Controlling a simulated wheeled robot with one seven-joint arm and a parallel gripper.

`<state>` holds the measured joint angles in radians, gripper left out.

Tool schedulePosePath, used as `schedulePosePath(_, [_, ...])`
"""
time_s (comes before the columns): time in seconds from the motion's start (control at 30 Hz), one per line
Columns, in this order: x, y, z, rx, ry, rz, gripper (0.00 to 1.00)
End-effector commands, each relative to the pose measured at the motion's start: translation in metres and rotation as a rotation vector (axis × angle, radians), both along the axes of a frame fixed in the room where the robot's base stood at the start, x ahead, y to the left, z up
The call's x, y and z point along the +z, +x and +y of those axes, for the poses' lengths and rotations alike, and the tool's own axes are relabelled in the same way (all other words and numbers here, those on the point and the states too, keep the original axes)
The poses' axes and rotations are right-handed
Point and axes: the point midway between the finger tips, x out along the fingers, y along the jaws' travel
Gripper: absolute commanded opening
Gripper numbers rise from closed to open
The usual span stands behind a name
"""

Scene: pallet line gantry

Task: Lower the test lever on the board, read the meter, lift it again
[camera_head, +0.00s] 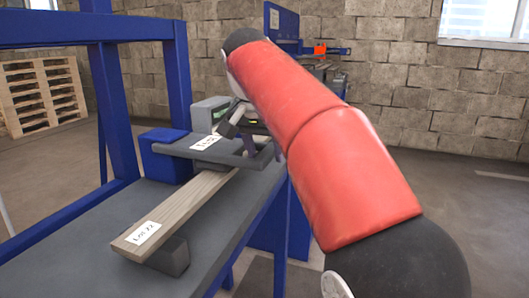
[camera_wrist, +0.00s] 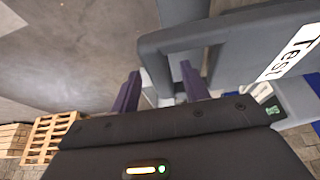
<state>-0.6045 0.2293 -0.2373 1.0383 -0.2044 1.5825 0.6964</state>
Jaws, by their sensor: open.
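The test lever (camera_head: 182,152) is a dark grey frame with a white "Test" label. In the head view it lies roughly level across the wooden board (camera_head: 180,213), from a blue block (camera_head: 160,152). I cannot tell whether it touches the board. My gripper (camera_wrist: 160,85) is open, its purple fingers pointing at the lever's outer bar (camera_wrist: 190,38) in the wrist view. Nothing shows held between them; contact with the bar is unclear. In the head view my gripper (camera_head: 247,143) is partly hidden by my arm. A grey box with a green display, likely the meter (camera_head: 210,113), stands behind the lever.
The board, labelled "Lot 22", lies on a dark grey bench (camera_head: 95,250) with a dark block under its near end. Blue gantry posts (camera_head: 108,105) rise at the left. Wooden pallets (camera_head: 42,95) stand by the brick wall. Open floor lies right of the bench.

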Motion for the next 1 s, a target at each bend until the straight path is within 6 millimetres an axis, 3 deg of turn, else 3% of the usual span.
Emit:
schedulePosePath(0.23, [0.0, 0.0, 0.0, 0.0, 0.0, -0.001, 0.45])
schedulePosePath(0.6, [0.0, 0.0, 0.0, 0.0, 0.0, -0.001, 0.0])
schedulePosePath(0.87, [0.002, -0.002, 0.0, 0.001, 0.0, -0.001, 0.0])
schedulePosePath(1.0, [0.011, -0.014, 0.001, 0.003, 0.002, -0.003, 0.0])
